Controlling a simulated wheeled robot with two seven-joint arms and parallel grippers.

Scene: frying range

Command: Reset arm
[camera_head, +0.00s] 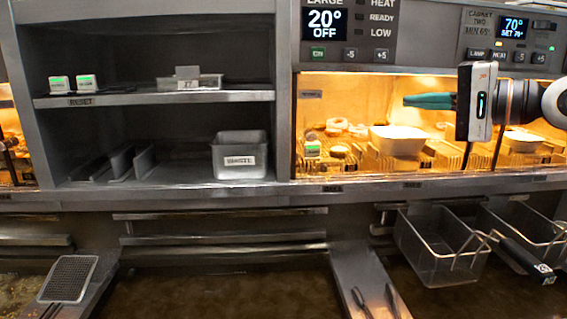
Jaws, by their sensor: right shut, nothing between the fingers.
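My right gripper (428,101) shows at the right, its arm coming in from the right edge. Its teal fingers are shut together with nothing between them and point left. It hangs in front of the lit warming cabinet, above a white container (397,140). It looks apart from everything around it. My left gripper is not in view.
Fry baskets (440,246) hang at the lower right, one with a black handle (526,262). A metal "WASTE" bin (240,155) stands on the left shelving (160,97). Tongs (375,302) lie on a ledge at the bottom. A mesh tool (68,279) rests lower left.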

